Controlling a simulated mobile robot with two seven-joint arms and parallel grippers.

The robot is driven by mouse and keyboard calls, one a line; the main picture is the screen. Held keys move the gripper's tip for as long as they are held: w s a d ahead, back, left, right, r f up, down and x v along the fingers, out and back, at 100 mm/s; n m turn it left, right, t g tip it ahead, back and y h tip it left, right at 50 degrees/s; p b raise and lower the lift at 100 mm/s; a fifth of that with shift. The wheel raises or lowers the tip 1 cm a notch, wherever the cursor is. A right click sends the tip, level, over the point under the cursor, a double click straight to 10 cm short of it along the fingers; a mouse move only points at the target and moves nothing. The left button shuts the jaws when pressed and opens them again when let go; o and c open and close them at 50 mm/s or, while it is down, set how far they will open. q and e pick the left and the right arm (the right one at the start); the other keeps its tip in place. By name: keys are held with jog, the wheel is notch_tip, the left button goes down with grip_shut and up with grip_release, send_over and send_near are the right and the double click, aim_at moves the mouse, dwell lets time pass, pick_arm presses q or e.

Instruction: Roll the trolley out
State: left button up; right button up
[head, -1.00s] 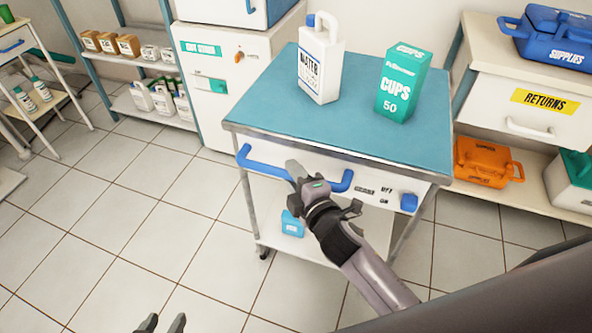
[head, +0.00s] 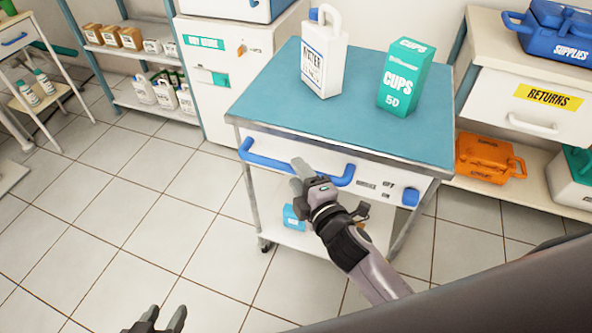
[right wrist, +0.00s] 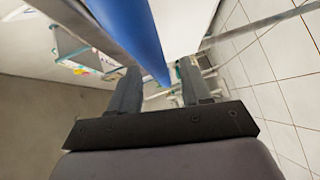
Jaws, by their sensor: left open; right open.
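The trolley (head: 270,100) has a teal top, a white drawer front and a blue bar handle (head: 262,159) along its near side. My right gripper (head: 297,175) is at the middle of that handle with its fingers open. In the right wrist view the blue handle (right wrist: 134,35) runs down between the two open fingers (right wrist: 157,88); I cannot tell whether either finger touches it. A white water jug (head: 322,70) and a green cups box (head: 402,80) stand upright on the trolley top. My left gripper (head: 163,319) is open and empty at the bottom edge, over the floor.
A white cabinet (head: 222,105) stands behind the trolley's left side. A returns drawer unit (head: 500,115) and an orange case (head: 490,160) on a low shelf are at the right. A blue box (head: 293,218) sits on the trolley's lower shelf. Tiled floor (head: 150,230) at left is clear.

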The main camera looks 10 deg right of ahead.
jog(key=shift+v, duration=2.55)
jog(key=s+d+m+g+p, duration=0.2)
jog(key=s+d+m+p, duration=0.1)
jog(key=s+m+p, duration=0.3)
jog(key=s+d+f+m+g+h+p, duration=0.1)
jog(key=s+d+m+g+p, duration=0.2)
jog(key=s+m+p, duration=0.3)
jog(key=s+d+m, duration=0.1)
jog(key=s+m, duration=0.1)
jog(key=m, duration=0.2)
jog(key=shift+s+d+m+g, duration=0.3)
jog(key=shift+s, duration=0.05)
